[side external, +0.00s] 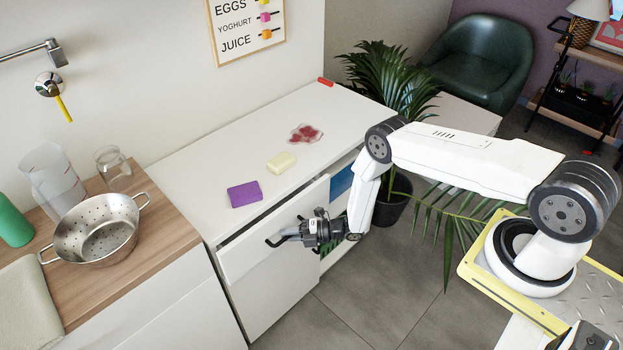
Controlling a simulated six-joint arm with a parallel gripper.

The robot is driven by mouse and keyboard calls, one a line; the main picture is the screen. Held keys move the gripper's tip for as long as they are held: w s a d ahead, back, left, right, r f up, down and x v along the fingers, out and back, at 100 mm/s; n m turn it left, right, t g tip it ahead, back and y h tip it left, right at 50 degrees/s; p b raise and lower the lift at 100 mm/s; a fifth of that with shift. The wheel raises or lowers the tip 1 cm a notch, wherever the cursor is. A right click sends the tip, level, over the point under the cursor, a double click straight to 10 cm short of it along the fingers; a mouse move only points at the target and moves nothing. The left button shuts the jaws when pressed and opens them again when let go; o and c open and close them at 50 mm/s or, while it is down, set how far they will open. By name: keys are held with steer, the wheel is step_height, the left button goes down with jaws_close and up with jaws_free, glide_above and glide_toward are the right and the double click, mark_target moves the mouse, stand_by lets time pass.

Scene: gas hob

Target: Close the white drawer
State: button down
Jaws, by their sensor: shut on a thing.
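The white drawer (242,256) is at the top of the white cabinet, below the counter edge. Its front stands a little out from the cabinet, with a narrow gap showing along its top edge. My gripper (284,237) is at the drawer front and is shut on the dark drawer handle (271,243). The fingers and wrist hide part of the handle and of the front. The drawer's inside is barely visible.
A purple sponge (244,194), a pale yellow block (281,162) and a red stain (306,133) are on the white counter (215,160). A steel colander (104,240) stands on the wooden worktop at left. A potted palm (390,85) stands behind my arm. The tiled floor in front is clear.

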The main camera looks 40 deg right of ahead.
mark_target(284, 226)
steer(key=shift+w+r, duration=0.1)
steer(key=shift+w, duration=1.75)
steer(key=c, duration=0.6)
jaws_free()
steer(key=shift+c, duration=0.2)
steer(key=shift+d, duration=0.1)
steer(key=f+v, duration=0.1)
steer(key=v, duration=0.6)
steer(key=shift+s+d+r, duration=0.15)
steer(key=shift+s+r, duration=0.3)
steer(key=shift+s, duration=0.05)
steer(key=shift+w, duration=0.1)
